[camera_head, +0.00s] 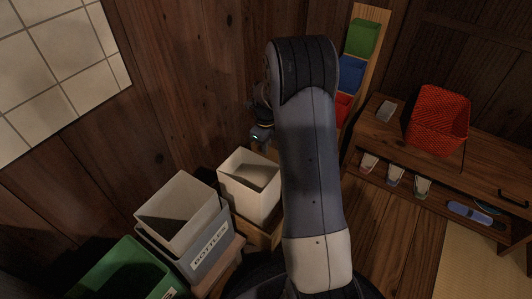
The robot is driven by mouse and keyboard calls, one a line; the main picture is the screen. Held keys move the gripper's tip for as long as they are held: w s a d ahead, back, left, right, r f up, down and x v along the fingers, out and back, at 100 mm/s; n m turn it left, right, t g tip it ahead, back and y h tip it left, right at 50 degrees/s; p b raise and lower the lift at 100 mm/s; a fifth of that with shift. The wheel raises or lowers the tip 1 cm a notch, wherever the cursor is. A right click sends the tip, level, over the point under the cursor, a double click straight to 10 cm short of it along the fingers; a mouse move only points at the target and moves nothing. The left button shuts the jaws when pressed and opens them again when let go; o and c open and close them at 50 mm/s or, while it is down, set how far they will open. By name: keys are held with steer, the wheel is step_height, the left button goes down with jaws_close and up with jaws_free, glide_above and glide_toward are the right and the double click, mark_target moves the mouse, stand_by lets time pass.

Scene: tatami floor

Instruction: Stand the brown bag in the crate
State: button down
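No brown bag can be made out in the head view. Several open containers could be the crate, and I cannot tell which one is meant. A green crate (112,266) stands at the bottom left. Beside it is a grey crate marked "BOTTLES" (211,259), with a cream open bin (190,227) on top of it. Another cream bin (250,200) stands to the right, its inside looking empty. My arm rises through the middle, and its wrist end with my gripper (261,138) shows only as a small dark part above this bin. The fingers cannot be made out.
A wooden bench (500,158) at the right holds a red woven basket (438,120) and a small grey box (386,111). A rack with green, blue and red bins (362,38) stands behind my arm.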

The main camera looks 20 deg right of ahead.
steer(key=shift+f, duration=0.95)
steer(key=shift+f, duration=0.2)
steer(key=c, duration=1.7)
jaws_free()
step_height(320, 180, up, 12)
steer(key=p, duration=0.4)
steer(key=shift+r+p, duration=0.2)
steer(key=shift+p, duration=0.15)
